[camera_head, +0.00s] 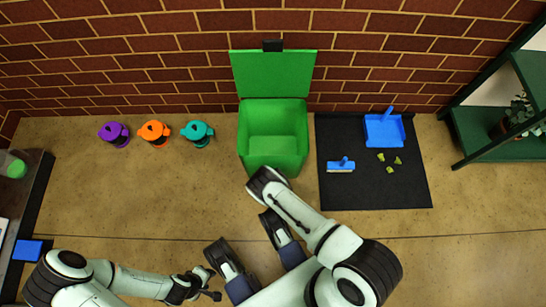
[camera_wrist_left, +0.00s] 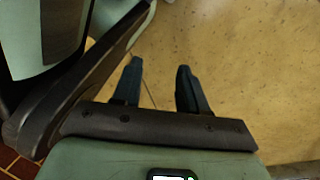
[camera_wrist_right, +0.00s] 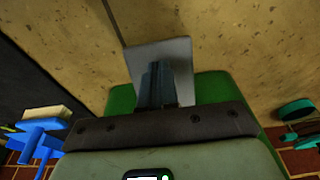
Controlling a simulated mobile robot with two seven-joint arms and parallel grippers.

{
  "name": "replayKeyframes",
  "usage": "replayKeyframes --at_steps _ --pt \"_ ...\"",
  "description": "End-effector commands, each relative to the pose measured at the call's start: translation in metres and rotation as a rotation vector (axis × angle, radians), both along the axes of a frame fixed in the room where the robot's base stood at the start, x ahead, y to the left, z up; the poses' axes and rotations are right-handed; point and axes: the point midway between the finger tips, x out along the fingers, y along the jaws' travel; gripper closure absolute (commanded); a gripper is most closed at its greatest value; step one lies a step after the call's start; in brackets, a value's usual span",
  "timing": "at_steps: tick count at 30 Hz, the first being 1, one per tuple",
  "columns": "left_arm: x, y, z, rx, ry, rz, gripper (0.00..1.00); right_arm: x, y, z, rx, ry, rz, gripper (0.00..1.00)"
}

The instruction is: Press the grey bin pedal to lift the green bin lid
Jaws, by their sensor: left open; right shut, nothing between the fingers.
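The green bin (camera_head: 272,155) stands against the brick wall, with its green lid (camera_head: 272,74) raised upright and its inside visible and apparently empty. The grey pedal (camera_wrist_right: 178,52) shows as a flat plate at the bin's front in the right wrist view; in the head view my right arm hides it. My right gripper (camera_wrist_right: 158,66) is shut and empty, its fingers over the pedal, seemingly pressing on it, though contact is not clearly visible. My left gripper (camera_head: 214,284) is open and empty above the floor at lower left; its spread fingers show in the left wrist view (camera_wrist_left: 159,66).
On the right, a black mat (camera_head: 345,196) holds a blue dustpan (camera_head: 384,131), a brush (camera_head: 341,165) and green scraps (camera_head: 390,168). A green shelf (camera_head: 500,148) stands far right. The middle-left floor is clear.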

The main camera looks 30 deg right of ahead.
Motion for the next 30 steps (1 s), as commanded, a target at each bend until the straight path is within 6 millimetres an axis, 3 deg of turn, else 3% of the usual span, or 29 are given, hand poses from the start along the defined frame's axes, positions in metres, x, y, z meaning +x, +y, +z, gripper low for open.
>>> replayKeyframes --at_steps 4,10,30 --pt "-0.009 0.001 -0.001 -0.001 0.027 0.003 0.57 -0.001 0.001 -0.001 0.002 0.002 0.0 1.0" --pt "-0.04 0.004 -0.003 -0.008 0.122 0.013 0.57 -0.001 0.001 0.0 0.002 0.002 0.0 1.0" --pt "0.051 -0.007 0.054 0.011 -0.18 -0.015 0.57 -0.001 0.0 0.056 0.001 0.001 0.0 1.0"
